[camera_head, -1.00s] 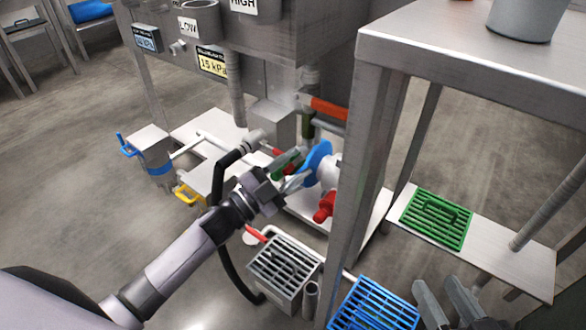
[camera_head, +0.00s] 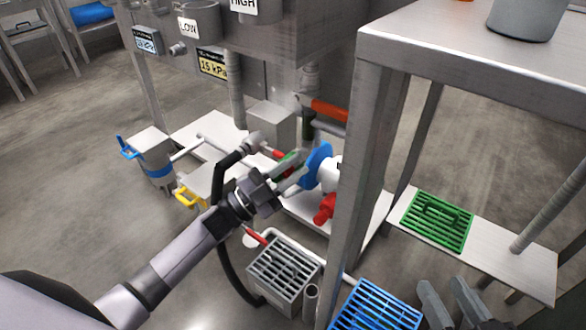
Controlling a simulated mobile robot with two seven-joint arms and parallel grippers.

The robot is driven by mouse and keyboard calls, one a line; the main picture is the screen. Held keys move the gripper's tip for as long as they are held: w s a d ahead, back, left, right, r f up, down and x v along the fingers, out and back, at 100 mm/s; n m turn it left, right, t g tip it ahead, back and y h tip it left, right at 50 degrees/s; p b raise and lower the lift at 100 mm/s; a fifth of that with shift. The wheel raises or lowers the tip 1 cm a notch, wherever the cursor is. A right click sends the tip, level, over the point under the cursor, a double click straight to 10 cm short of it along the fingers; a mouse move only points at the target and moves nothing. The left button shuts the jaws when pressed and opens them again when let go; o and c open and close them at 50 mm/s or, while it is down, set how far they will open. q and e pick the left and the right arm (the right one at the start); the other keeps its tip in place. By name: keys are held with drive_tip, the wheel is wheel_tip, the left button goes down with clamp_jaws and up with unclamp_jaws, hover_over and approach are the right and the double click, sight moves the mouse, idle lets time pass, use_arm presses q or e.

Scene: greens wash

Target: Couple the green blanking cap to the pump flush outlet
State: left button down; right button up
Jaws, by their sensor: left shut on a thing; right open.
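My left gripper (camera_head: 290,172) is at the pump beneath the steel tank, just left of a blue disc (camera_head: 318,165) on a white body (camera_head: 330,178). It is shut on a small green part, likely the green blanking cap (camera_head: 288,157), mostly hidden by the fingers. The pump flush outlet cannot be made out clearly; whether the cap touches any fitting cannot be told. My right gripper (camera_head: 452,302) is open at the bottom right edge, with its two grey fingers apart.
The steel table leg (camera_head: 362,180) stands close right of the pump. A red fitting (camera_head: 325,208) sits below the blue disc. A grey grated drain (camera_head: 283,268), blue grate (camera_head: 375,308) and green grate (camera_head: 438,220) lie nearer. A yellow-handled valve (camera_head: 190,196) is left.

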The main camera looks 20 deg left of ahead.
sight(284, 173)
use_arm(q)
drive_tip(key=shift+a+f, duration=0.3)
drive_tip(key=shift+f, duration=0.1)
use_arm(e)
drive_tip(key=shift+r, duration=0.1)
use_arm(q)
drive_tip(key=shift+a+f, duration=0.1)
drive_tip(key=shift+a, duration=0.05)
drive_tip(key=c, duration=1.1)
unclamp_jaws()
drive_tip(key=shift+w, duration=0.1)
use_arm(e)
drive_tip(key=shift+f, duration=0.25)
use_arm(q)
drive_tip(key=shift+h, duration=0.3)
drive_tip(key=shift+s+a, duration=0.2)
drive_tip(key=shift+s, duration=0.15)
drive_tip(key=p+v, duration=0.1)
drive_tip(key=v, duration=0.4)
drive_tip(key=shift+a, duration=0.1)
drive_tip(key=shift+s+a+f, duration=0.3)
drive_tip(key=shift+s+a, duration=0.1)
use_arm(e)
drive_tip(key=shift+w+a+f+m+g, duration=0.2)
drive_tip(key=shift+a+m+g, duration=0.1)
drive_tip(key=shift+a, duration=0.1)
